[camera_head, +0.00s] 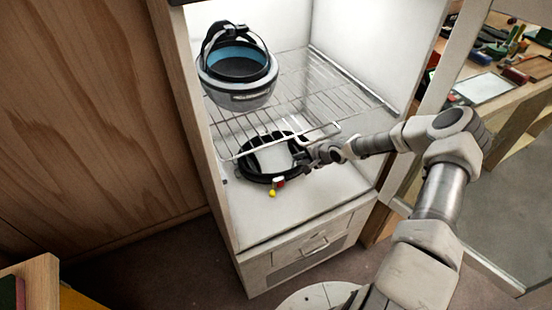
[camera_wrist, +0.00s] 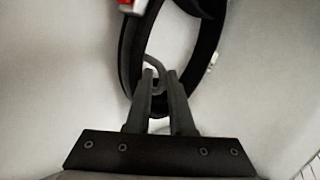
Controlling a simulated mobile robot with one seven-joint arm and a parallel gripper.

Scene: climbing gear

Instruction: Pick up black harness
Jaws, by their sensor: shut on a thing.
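The black harness (camera_head: 246,174) is a dark ring-shaped loop on the white floor of the cabinet, below the wire shelf. A small red and a yellow part show at its front edge. My gripper (camera_head: 305,160) reaches in from the right and meets the harness at its right side. In the wrist view the harness (camera_wrist: 206,45) is a black loop with a red and silver part at the top. My gripper (camera_wrist: 160,88) is shut on the near end of the loop, where a grey curved piece shows between the fingers. I cannot tell whether the harness is lifted.
A grey and blue helmet (camera_head: 238,82) sits on the wire shelf (camera_head: 316,88) just above the harness. The cabinet's left wall (camera_head: 186,110) and a drawer (camera_head: 315,247) frame the space. A cluttered workbench (camera_head: 520,90) stands at the right.

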